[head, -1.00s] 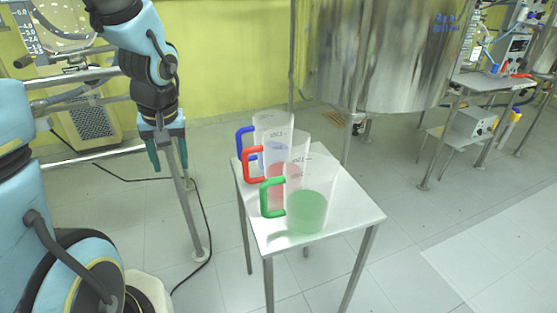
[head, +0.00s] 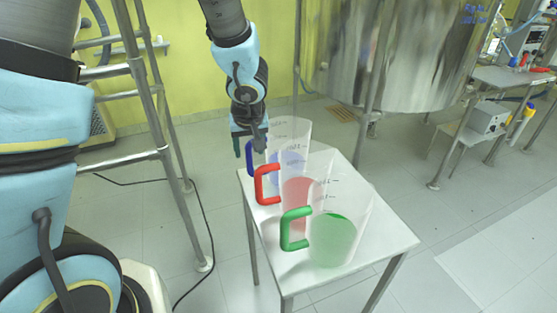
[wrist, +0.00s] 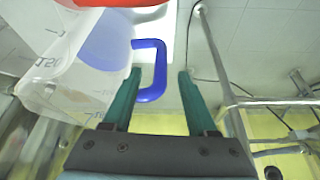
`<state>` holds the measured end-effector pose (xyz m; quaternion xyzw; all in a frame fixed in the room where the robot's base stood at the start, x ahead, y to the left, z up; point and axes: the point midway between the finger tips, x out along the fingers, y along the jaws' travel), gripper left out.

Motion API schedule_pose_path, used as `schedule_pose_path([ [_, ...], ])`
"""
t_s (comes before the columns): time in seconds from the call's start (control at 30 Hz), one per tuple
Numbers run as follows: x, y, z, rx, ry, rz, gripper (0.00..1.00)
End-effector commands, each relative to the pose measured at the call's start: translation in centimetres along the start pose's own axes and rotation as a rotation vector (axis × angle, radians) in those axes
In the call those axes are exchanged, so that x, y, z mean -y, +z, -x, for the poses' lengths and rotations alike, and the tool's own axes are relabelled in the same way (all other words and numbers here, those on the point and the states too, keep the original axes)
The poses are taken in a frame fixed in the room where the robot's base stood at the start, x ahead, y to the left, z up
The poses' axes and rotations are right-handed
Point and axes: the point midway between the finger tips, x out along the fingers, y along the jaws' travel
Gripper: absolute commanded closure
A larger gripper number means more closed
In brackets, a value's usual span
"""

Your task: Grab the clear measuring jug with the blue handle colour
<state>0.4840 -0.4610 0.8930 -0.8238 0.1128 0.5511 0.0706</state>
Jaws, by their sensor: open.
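The clear jug with the blue handle stands at the back of the white table, its clear body (head: 291,130) holding blue liquid. Its blue handle (head: 250,160) faces left, partly hidden by my gripper and the red-handled jug. In the wrist view the jug body (wrist: 50,75) is at upper left and the blue handle (wrist: 160,65) shows between my fingertips. My gripper (wrist: 160,76) is open and empty, its teal fingers on either side of the handle's outer bar in the picture. I cannot tell whether they touch it. In the head view my gripper (head: 249,148) is above the table's back left edge.
The red-handled jug (head: 297,195) and the green-handled jug (head: 335,235) stand in front on the white table (head: 385,240), close together. A metal frame (head: 150,90) is at left. A large steel vessel (head: 390,50) stands behind at right.

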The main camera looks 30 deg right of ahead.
Motion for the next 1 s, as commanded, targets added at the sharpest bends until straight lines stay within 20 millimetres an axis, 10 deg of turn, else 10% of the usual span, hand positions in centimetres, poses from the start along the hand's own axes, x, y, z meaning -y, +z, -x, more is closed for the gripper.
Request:
schedule_pose_path([
  [0.7,0.1,-0.1,-5.1,0.0,-0.001,0.001,0.42],
  [1.0,0.1,-0.1,-5.1,0.0,-0.001,0.001,0.74],
])
